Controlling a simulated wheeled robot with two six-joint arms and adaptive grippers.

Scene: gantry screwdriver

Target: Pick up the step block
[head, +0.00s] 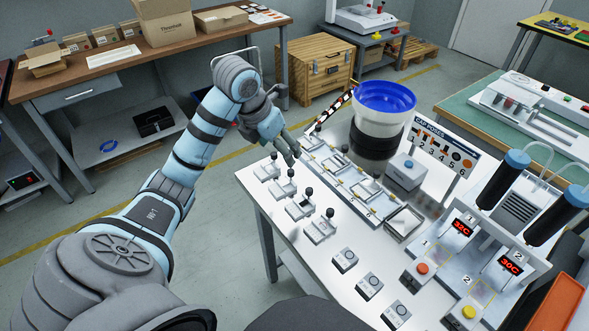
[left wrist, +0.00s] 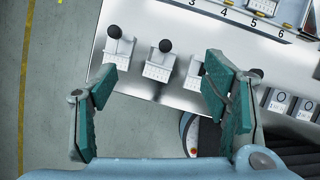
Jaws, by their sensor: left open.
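Several small pale blocks or bases with black ball knobs stand in a row along the left edge of the white table; one is the front one (head: 320,228), another the back one (head: 268,170). I cannot tell which thing is the step block. My left gripper (head: 292,151) hangs over the back part of this row. In the left wrist view my left gripper (left wrist: 157,85) is open and empty, its green pads wide apart. One knobbed piece (left wrist: 118,48) and a second (left wrist: 158,65) show between and beyond the fingers; a third is partly hidden by the right finger. My right gripper is not in view.
A fixture strip with several trays (head: 372,207) runs beside the row. A blue-topped bowl feeder (head: 385,97) and a pose sign (head: 443,145) stand behind. Push-button boxes (head: 345,259) line the front edge. A two-spindle screwdriver station with red displays (head: 463,227) stands at right.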

